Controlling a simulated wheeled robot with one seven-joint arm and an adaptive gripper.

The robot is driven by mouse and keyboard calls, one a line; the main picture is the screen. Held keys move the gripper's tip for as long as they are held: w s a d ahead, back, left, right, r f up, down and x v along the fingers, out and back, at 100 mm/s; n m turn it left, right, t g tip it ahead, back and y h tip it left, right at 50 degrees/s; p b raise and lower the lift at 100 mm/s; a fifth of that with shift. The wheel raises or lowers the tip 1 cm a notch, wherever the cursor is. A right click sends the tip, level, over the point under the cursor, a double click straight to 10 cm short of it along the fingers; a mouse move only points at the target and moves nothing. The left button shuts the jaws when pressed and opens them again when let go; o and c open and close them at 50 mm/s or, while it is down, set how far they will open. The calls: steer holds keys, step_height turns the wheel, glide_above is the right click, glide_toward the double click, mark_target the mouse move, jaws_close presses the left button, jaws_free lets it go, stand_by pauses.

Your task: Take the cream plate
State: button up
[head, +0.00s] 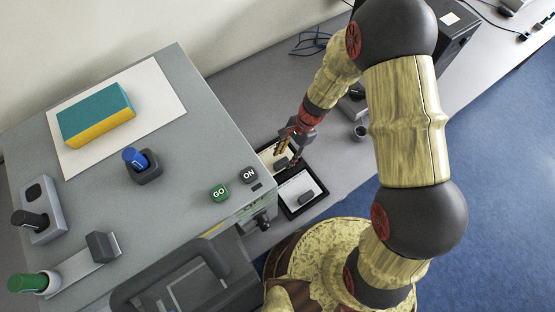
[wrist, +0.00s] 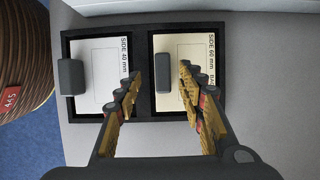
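The cream plate (wrist: 180,50) lies in the right compartment of a black-framed tray (wrist: 143,52) in the wrist view, marked "SIDE 60 mm". A dark grey block-shaped handle (wrist: 162,74) stands on it. In the head view the cream plate (head: 267,156) is partly hidden by my gripper (head: 285,148). In the wrist view my gripper (wrist: 160,78) is open and empty, with one finger to each side of the handle in the picture. I cannot tell its height above the plate.
A white plate (wrist: 98,62) marked "SIDE 40 mm", with its own grey handle (wrist: 71,77), fills the other compartment. A large grey machine (head: 180,215) with buttons stands left of the tray. A small dark cup (head: 361,132) stands to the right on the table.

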mark_target(282, 162)
steer(key=x, duration=0.1)
steer(key=b+x, duration=0.1)
steer(key=x, duration=0.3)
steer(key=shift+w, duration=0.35)
steer(key=shift+c, duration=0.2)
jaws_close()
